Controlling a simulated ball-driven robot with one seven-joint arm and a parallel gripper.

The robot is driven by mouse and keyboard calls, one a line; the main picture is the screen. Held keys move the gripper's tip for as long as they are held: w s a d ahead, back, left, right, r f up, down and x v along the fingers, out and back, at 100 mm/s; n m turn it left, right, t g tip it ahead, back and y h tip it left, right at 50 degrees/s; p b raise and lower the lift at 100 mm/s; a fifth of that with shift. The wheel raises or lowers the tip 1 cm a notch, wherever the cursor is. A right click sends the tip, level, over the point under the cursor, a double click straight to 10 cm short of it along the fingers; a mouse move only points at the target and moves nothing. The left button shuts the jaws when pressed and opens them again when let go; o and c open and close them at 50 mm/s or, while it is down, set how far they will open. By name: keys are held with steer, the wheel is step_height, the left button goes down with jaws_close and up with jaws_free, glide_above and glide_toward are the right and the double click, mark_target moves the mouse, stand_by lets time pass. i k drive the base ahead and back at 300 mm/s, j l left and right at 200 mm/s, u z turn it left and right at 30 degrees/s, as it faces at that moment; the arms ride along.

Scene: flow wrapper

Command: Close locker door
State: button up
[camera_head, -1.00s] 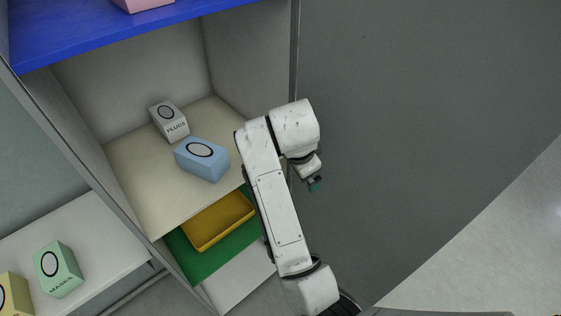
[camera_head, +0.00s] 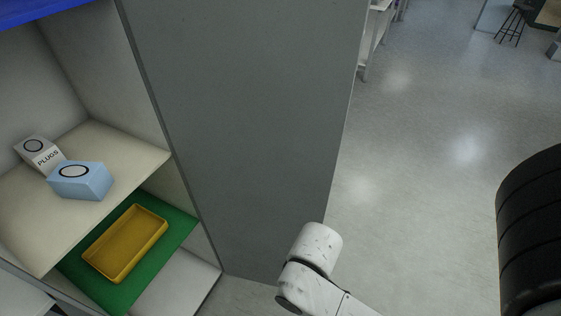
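The locker door (camera_head: 245,120) is a large plain grey panel, standing open from the right side of the locker. Its outer free edge is toward the right, over the floor. The locker's inside shows at the left, with a cream shelf (camera_head: 135,157) and a green shelf (camera_head: 182,226) below it. A white link of my arm is at the bottom centre, in front of the lower part of the door. My gripper is out of view, so its state does not show. I cannot tell whether the arm touches the door.
A white PLUGS box (camera_head: 40,153) and a blue box (camera_head: 80,181) are on the cream shelf. A yellow tray (camera_head: 127,243) lies on the green shelf. Open floor (camera_head: 440,170) is right of the door. A stool (camera_head: 513,22) stands far off at top right. A black ribbed part is at the right edge.

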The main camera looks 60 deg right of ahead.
mark_target(254, 97)
steer(key=k+u, duration=0.1)
steer(key=u, duration=0.7)
steer(key=k+u, duration=0.15)
steer(key=u, duration=0.2)
steer(key=k+l+u, duration=0.1)
steer(key=l, duration=0.35)
steer(key=k+l+u, duration=0.1)
steer(key=k+l, duration=0.15)
steer(key=l, duration=0.15)
steer(key=k+l, duration=0.2)
steer(key=l, duration=0.2)
steer(key=k+l+u, duration=0.15)
steer(key=l, duration=0.25)
steer(key=k+l, duration=0.2)
steer(key=l, duration=0.15)
steer(key=k+l, duration=0.2)
steer(key=l, duration=0.2)
steer(key=k+l, duration=0.2)
steer(key=l, duration=0.15)
steer(key=k+l, duration=0.2)
steer(key=l, duration=0.2)
steer(key=k+l, duration=0.2)
steer(key=l, duration=0.15)
steer(key=k+l, duration=0.2)
steer(key=l, duration=0.2)
